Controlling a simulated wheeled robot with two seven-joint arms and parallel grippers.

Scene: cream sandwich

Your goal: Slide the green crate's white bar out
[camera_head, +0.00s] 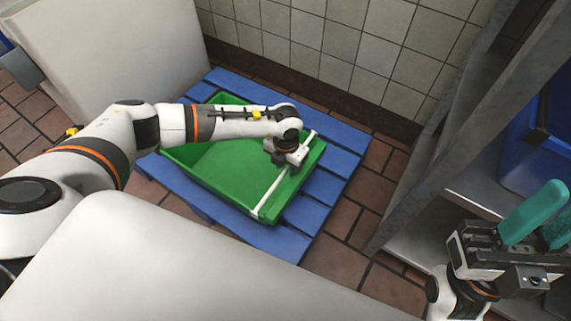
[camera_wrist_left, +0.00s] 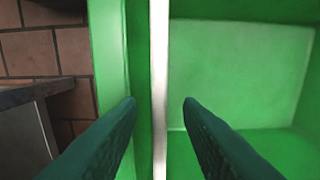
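The green crate (camera_head: 212,192) lies on a blue pallet, its open side up. The white bar (camera_head: 268,198) runs across the crate near its right end; my left gripper hides part of it. In the left wrist view the bar (camera_wrist_left: 159,55) runs upright through the middle, with the crate's inside (camera_wrist_left: 240,75) to its right. My left gripper (camera_head: 287,163) is over the bar. Its dark green fingers (camera_wrist_left: 160,108) are apart, one on each side of the bar in the picture; contact is not visible. My right gripper (camera_head: 545,222), with teal fingers apart, is empty at the right edge.
The blue pallet (camera_head: 335,160) stands on a brown tiled floor (camera_head: 345,240) by a tiled wall. A grey metal shelf (camera_head: 440,140) with a blue bin (camera_head: 540,150) stands at right. A pale box-like surface (camera_head: 110,40) stands at upper left.

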